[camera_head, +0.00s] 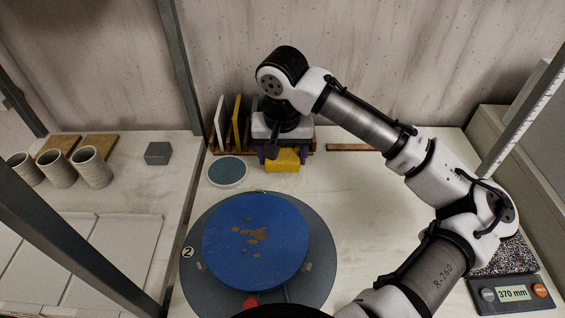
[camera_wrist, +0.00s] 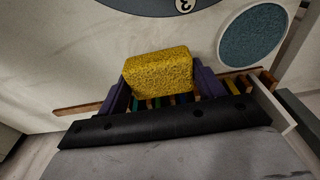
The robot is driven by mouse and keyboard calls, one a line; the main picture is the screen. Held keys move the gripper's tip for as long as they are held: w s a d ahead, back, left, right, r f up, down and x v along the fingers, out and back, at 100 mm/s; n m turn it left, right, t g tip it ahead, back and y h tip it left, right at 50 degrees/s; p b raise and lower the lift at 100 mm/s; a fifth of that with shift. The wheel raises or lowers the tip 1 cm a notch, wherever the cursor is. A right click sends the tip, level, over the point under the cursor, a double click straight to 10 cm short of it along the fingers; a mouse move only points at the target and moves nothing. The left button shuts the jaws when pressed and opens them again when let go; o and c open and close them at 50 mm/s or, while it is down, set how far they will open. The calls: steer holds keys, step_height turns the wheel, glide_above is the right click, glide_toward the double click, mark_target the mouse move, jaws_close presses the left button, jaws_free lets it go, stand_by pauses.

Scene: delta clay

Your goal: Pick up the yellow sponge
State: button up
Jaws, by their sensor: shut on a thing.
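The yellow sponge (camera_head: 283,160) is at the back of the table in the head view, below my gripper (camera_head: 282,158). In the wrist view the sponge (camera_wrist: 158,73) is a porous yellow block between the two purple fingers of my gripper (camera_wrist: 160,85). The fingers are shut on it from its two sides. Its underside is hidden, and I cannot tell whether it touches the table.
Upright coloured boards (camera_head: 237,122) stand in a rack just left of my gripper. A round teal pad (camera_head: 227,171) lies front left of the sponge. A blue disc (camera_head: 255,265) on a grey wheel fills the front. The table to the right is mostly clear below my arm.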

mark_target(282, 154)
step_height(282, 154, up, 17)
steer(key=shift+f, duration=0.15)
steer(key=o, duration=0.3)
steer(key=shift+c, duration=1.2)
steer(key=shift+w+f, duration=0.1)
